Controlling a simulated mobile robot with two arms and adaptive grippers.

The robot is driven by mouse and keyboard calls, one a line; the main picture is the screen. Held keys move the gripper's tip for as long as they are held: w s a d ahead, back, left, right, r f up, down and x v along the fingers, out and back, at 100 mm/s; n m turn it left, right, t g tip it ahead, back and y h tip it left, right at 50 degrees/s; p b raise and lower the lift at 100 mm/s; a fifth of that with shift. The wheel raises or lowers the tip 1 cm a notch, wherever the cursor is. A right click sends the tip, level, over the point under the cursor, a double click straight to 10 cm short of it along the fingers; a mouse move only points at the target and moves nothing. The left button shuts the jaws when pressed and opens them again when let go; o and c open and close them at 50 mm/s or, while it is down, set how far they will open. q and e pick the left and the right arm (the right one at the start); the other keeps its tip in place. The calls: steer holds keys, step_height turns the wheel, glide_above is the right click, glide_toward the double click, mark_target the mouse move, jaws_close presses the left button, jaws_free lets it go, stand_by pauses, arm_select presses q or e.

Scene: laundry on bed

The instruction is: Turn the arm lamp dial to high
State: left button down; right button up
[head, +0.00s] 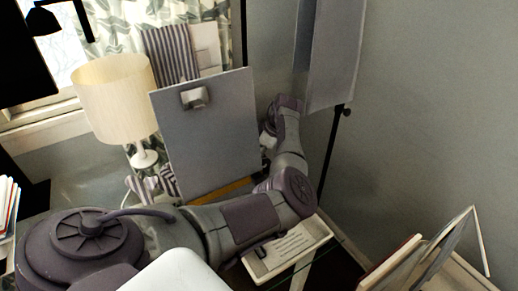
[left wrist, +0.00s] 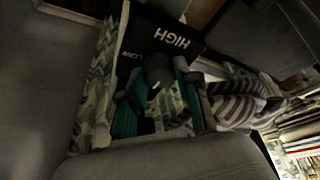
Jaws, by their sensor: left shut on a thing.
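In the left wrist view a black plate carries the words HIGH and LOW, both upside down. A dark round dial (left wrist: 158,68) with a small white mark sits below the words. The white mark is on the dial's lower side in the picture; I cannot tell which setting it shows. My left gripper (left wrist: 158,88) has its teal-lined fingers on both sides of the dial and is shut on it. In the head view my left arm reaches right, then up behind a grey panel (head: 215,145), which hides the gripper and dial. My right gripper is not in view.
A white table lamp with a cream shade (head: 112,95) stands left of the grey panel. A striped cloth (head: 171,52) hangs behind it. Books (head: 8,210) are at the left edge. A picture frame (head: 440,250) is at lower right. The grey wall at right is bare.

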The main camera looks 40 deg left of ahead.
arm_select(q)
steer(key=m+p, duration=0.1)
steer(key=p, duration=0.1)
steer(key=m+t+p, duration=0.1)
steer(key=m+p, duration=0.2)
steer(key=shift+s+r+t+y+p, duration=0.1)
steer(key=shift+r+t+y+p, duration=0.2)
steer(key=shift+f+m+t+p, duration=0.2)
steer(key=shift+m+t+p, duration=0.4)
steer(key=shift+m+p, duration=1)
steer(key=c, duration=0.9)
jaws_free()
steer(key=shift+o, duration=0.4)
steer(key=v, duration=1.2)
